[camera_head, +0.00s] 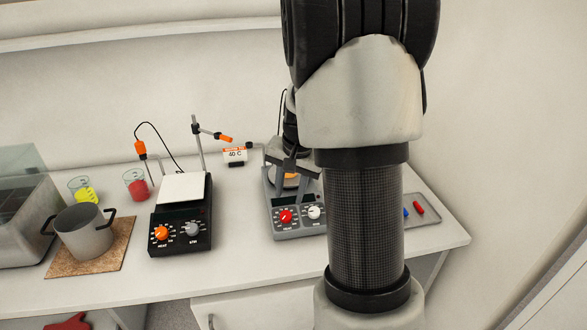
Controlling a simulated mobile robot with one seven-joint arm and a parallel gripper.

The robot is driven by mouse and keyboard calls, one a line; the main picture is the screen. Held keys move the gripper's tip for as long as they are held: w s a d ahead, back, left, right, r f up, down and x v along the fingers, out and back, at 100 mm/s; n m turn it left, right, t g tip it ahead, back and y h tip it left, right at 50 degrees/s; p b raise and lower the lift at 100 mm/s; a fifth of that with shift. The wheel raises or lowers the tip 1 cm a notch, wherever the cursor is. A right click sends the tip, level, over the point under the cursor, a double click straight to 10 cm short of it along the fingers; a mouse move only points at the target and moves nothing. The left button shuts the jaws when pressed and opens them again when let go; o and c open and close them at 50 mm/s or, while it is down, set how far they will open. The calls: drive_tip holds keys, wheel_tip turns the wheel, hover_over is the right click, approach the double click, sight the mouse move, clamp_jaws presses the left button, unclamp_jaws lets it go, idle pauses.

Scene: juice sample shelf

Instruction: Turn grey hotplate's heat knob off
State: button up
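The grey hotplate (300,233) stands on the bench right of centre, partly hidden behind my arm. Its front panel has a red knob (286,216) on the left, with small lettering below that looks like HEAT, and a white knob (314,213) on the right. The red knob's exact pointer setting is too small to read. My gripper (291,192) hangs over the hotplate's top, behind the knobs, fingers apart and pointing down. It appears empty. An orange round patch on the hotplate top shows between the fingers. The gripper looks apart from both knobs.
A black hotplate (180,238) with orange and grey knobs and a stand is to the left. A pot (84,236) on a cork mat, two beakers and a clear box are further left. A tray (425,207) is at right.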

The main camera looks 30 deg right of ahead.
drive_tip(key=v, duration=0.9)
drive_tip(key=s+a+r+n+t+p, duration=0.1)
drive_tip(key=s+a+r+n, duration=0.3)
drive_tip(key=s+a, duration=0.3)
drive_tip(key=s+a+r+n+t+p, duration=0.1)
drive_tip(key=s+a+r+n, duration=0.3)
drive_tip(key=s+a, duration=0.4)
drive_tip(key=s+n+t, duration=0.1)
drive_tip(key=s, duration=0.3)
drive_tip(key=shift+s+r+n, duration=0.3)
drive_tip(key=shift+s+r, duration=0.05)
drive_tip(key=shift+s, duration=0.05)
drive_tip(key=shift+a, duration=0.1)
